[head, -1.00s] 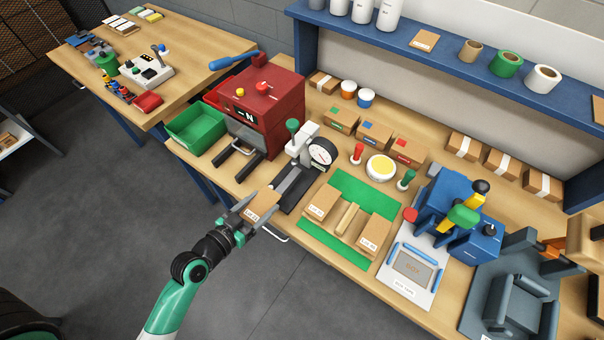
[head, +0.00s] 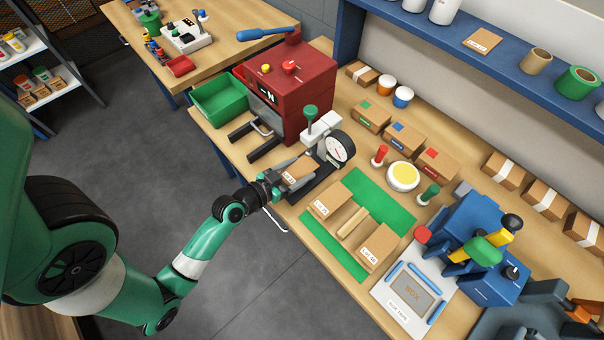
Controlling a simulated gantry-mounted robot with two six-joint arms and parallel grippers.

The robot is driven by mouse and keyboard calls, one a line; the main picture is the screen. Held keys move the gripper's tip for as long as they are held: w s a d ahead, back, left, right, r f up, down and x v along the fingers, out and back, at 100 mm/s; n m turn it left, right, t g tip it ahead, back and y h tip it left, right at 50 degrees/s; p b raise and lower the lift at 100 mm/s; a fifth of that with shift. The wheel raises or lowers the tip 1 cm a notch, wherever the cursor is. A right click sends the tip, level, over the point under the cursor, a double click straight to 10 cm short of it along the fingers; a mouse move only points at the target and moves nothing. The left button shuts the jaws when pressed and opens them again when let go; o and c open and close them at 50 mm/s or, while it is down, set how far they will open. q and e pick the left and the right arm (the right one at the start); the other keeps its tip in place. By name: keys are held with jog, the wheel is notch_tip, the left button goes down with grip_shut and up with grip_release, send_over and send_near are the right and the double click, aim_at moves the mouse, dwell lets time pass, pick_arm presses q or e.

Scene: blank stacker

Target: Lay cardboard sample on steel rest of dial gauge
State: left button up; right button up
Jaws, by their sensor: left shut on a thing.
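My left gripper (head: 286,177) is shut on a small brown cardboard sample (head: 299,166) with a white label. The sample is over the dark steel rest (head: 322,181) of the dial gauge (head: 340,148). I cannot tell whether it touches the rest or is held just above it. The gauge has a round white dial, a light grey body and a green-knobbed lever (head: 310,114), which stands up behind the sample. The sample and gripper hide much of the rest.
A red machine (head: 293,85) with dark front bars stands behind and left of the gauge, beside a green bin (head: 219,98). A green mat (head: 346,264) with cardboard stacks is right of the gauge. A blue machine (head: 470,225) stands farther right.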

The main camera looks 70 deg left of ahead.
pick_arm(q)
jog(key=shift+r, duration=0.15)
jog(key=shift+f, duration=0.2)
jog(key=o, duration=1.2)
jog(key=shift+o, duration=0.2)
jog(key=shift+r, duration=0.3)
jog(key=shift+s, duration=0.35)
jog(key=v, duration=0.4)
jog(key=b+v, duration=0.1)
jog(key=v, duration=0.4)
jog(key=shift+s+d+f, duration=0.1)
jog(key=shift+s+f, duration=0.05)
jog(key=shift+s, duration=0.15)
jog(key=shift+s+d+r+b, duration=0.45)
jog(key=shift+s+r, duration=0.05)
jog(key=shift+s, duration=0.15)
